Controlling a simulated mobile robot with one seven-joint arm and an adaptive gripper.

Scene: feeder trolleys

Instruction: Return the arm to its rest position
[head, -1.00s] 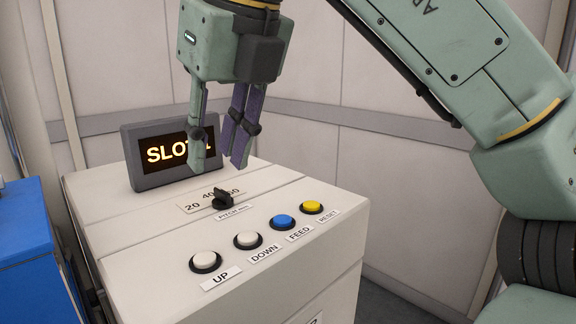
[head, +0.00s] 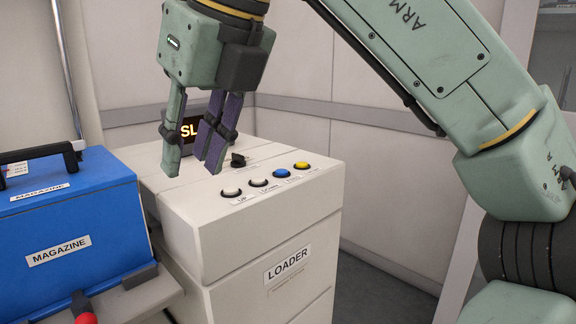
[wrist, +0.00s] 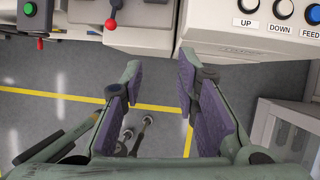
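My gripper (head: 194,150) hangs from my raised arm (head: 430,60) with its fingers pointing down. It appears in front of the loader's top in the head view. In the wrist view, the fingers of my gripper (wrist: 160,72) stand apart with nothing between them, so it is open and empty. Grey floor (wrist: 230,115) shows beneath it there. The fingers partly hide the loader's display (head: 188,127), of which only "SL" is readable. My arm is bent, with its elbow at the right of the head view.
The white loader (head: 250,235) has white, blue and yellow buttons and a black knob (head: 238,159) on top. A blue magazine (head: 100,225) with a black handle stands at left. A red-tipped lever (wrist: 111,22) shows in the wrist view. The floor below is marked with yellow lines.

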